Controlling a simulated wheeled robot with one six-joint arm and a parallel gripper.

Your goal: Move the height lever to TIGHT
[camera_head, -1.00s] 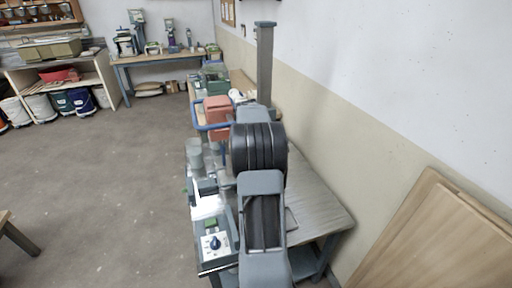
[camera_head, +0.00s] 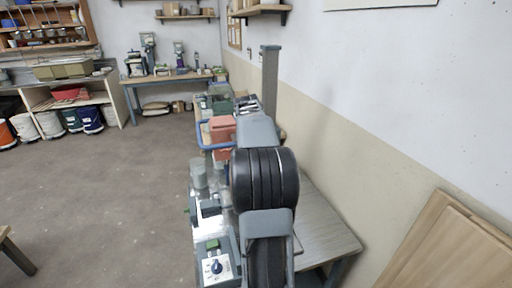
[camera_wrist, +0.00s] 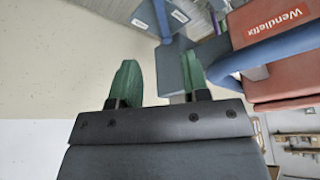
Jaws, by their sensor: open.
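My gripper (camera_wrist: 160,82) is open and empty in the wrist view, with two green fingers apart. A red-brown box (camera_wrist: 285,55) marked "Wendlefix" is at the right of that view, with a blue bar (camera_wrist: 262,52) in front of it, apart from the fingers. The head view also shows this red-brown box (camera_head: 222,130) on the bench side, with the blue bar (camera_head: 203,136) at its left. I cannot tell which part is the height lever, and no TIGHT mark is readable. My arm hides part of the bench in the head view.
A control box with a dark blue knob (camera_head: 217,267) stands at the near end of the bench (camera_head: 325,228). Grey cylinders (camera_head: 199,176) stand beyond it. A wall (camera_head: 400,110) runs along the right, with leaning boards (camera_head: 445,245).

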